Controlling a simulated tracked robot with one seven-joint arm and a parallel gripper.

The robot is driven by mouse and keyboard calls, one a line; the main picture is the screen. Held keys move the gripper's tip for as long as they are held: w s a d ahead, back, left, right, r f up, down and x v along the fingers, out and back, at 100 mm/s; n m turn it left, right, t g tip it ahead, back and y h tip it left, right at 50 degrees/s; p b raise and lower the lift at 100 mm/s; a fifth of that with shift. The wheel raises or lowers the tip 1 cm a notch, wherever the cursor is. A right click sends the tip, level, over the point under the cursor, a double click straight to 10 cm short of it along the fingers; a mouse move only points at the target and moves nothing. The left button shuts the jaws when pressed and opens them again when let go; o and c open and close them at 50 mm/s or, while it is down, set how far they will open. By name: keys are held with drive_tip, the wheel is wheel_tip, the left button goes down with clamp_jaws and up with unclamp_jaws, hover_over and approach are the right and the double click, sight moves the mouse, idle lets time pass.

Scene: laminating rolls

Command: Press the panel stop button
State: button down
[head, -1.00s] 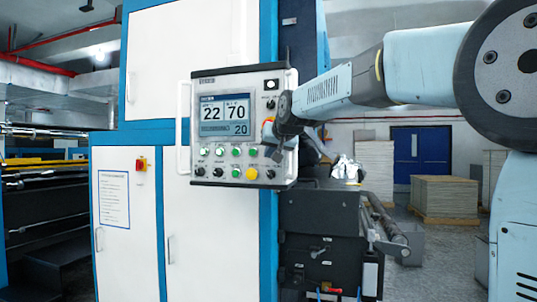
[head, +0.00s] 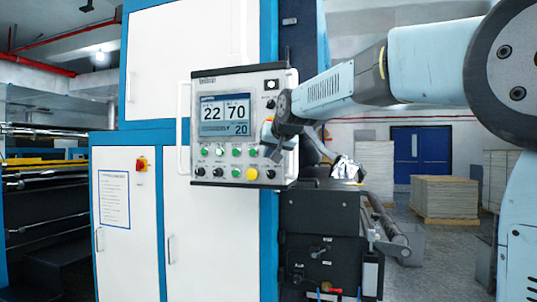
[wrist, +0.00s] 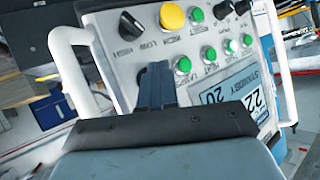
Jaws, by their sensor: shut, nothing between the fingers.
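The control panel (head: 226,141) is a grey box with a lit display (head: 224,115) and rows of buttons and knobs. It also shows, turned over, in the wrist view (wrist: 137,50). My gripper (head: 273,155) is shut and empty, pointing at the panel's lower right part. In the wrist view my dark fingers (wrist: 155,75) stand beside a green button (wrist: 183,65), below a yellow button (wrist: 172,16) and a black knob (wrist: 130,23). The fingers cover part of the panel's face. I cannot pick out a marked stop button or tell whether the fingertips touch anything.
White handles (head: 184,128) run along the panel's sides. A dark machine with rollers (head: 325,235) stands below right of the panel. Stacked boards (head: 444,197) stand farther back.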

drive_tip(key=shift+s+a, duration=0.1)
drive_tip(key=shift+s, duration=0.05)
drive_tip(key=shift+s+a, duration=0.25)
drive_tip(key=shift+s, duration=0.5)
drive_tip(key=shift+s+a, duration=0.3)
drive_tip(key=shift+s, duration=0.5)
drive_tip(key=shift+s+a, duration=0.25)
drive_tip(key=shift+s, duration=0.5)
drive_tip(key=s+d+f+g+h, duration=0.1)
drive_tip(key=s+d+f+g, duration=0.1)
drive_tip(key=s+d+f, duration=0.4)
drive_tip(key=s+d+f+g+h, duration=0.1)
drive_tip(key=s+d+f+g, duration=0.1)
drive_tip(key=s+d+f, duration=0.5)
drive_tip(key=s+d+f+g+h, duration=0.1)
drive_tip(key=s+d+f+g, duration=0.1)
drive_tip(key=s+d+f, duration=0.5)
drive_tip(key=s+f, duration=0.6)
drive_tip(key=s, duration=0.5)
drive_tip(key=shift+s+d+f+m+h, duration=0.15)
drive_tip(key=shift+s+f+m+h, duration=0.1)
drive_tip(key=shift+s+m+h, duration=0.15)
drive_tip(key=c, duration=1.8)
unclamp_jaws()
drive_tip(key=shift+c, duration=0.2)
